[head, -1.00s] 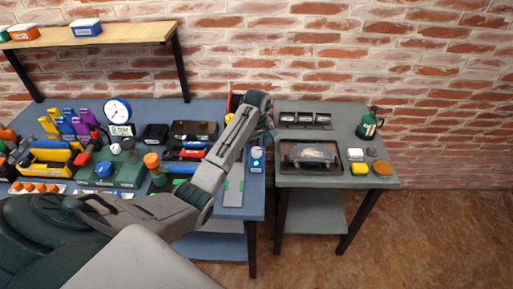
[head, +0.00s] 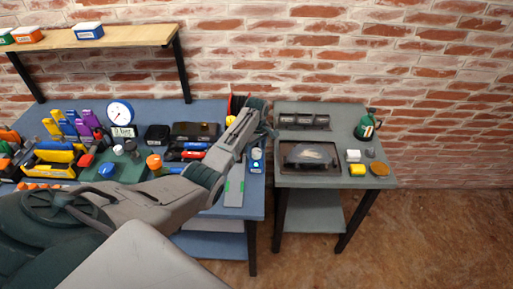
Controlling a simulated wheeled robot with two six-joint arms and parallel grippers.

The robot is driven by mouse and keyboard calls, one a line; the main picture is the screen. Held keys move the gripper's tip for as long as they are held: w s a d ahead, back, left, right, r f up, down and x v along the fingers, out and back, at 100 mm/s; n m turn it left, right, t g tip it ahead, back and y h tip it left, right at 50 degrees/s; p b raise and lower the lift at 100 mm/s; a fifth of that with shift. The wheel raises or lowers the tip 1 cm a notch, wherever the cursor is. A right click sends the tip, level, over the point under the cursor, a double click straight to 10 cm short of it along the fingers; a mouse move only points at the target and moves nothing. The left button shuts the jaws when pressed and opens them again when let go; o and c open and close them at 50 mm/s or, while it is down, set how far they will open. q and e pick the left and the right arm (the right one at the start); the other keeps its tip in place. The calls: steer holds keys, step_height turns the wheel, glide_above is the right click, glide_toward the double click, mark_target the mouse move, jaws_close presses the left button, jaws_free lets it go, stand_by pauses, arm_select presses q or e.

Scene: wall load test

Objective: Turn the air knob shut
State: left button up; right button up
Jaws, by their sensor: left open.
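A round white pressure gauge (head: 120,113) stands at the back of the blue bench, with a small display (head: 123,131) that seems to read in bar. On the green plate in front of it is a blue knob (head: 106,171), and a red part (head: 86,160) sits beside it. I cannot tell which of these is the air knob. My left arm crosses the bench, and its open gripper (head: 268,131) is at the bench's right end, well right of the gauge and knobs. The arm hides part of the green plate's front. My right gripper is not in view.
Coloured tools and bins fill the left of the blue bench (head: 228,206).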

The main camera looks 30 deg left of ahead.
arm_select(q)
steer(key=shift+f, duration=0.45)
steer(key=c, duration=0.9)
steer(key=shift+c, duration=0.5)
